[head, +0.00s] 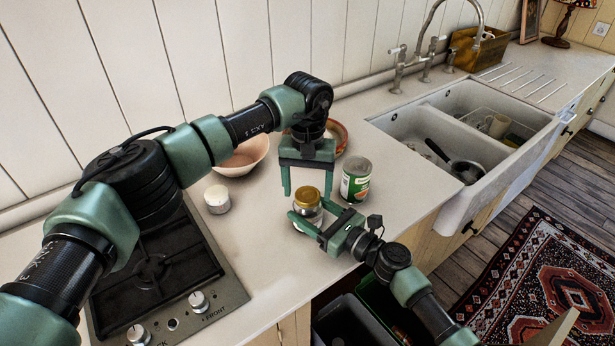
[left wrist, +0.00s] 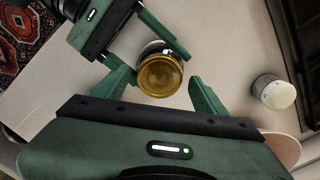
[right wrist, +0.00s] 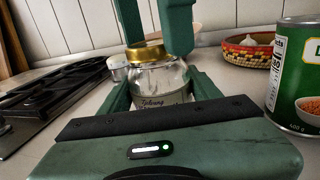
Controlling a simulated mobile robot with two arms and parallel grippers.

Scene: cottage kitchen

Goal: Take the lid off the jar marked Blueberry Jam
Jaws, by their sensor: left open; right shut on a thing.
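A glass jar (right wrist: 160,78) with a gold lid (head: 307,197) stands upright on the counter. Its handwritten label is partly covered and hard to read in the right wrist view. My right gripper (head: 309,213) is shut on the jar's glass body, one finger on each side, below the lid. My left gripper (head: 307,188) points down from above, open, with its fingers on either side of the lid. In the left wrist view the lid (left wrist: 160,75) lies between the open fingertips, with gaps beside it. The lid sits on the jar.
A green-labelled can (head: 356,180) stands close on the right. A small white lidded pot (head: 217,199) is on the left, near the black hob (head: 160,270). A pink bowl (head: 243,158) and a woven bowl (right wrist: 250,50) stand behind. The sink (head: 455,125) is further right.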

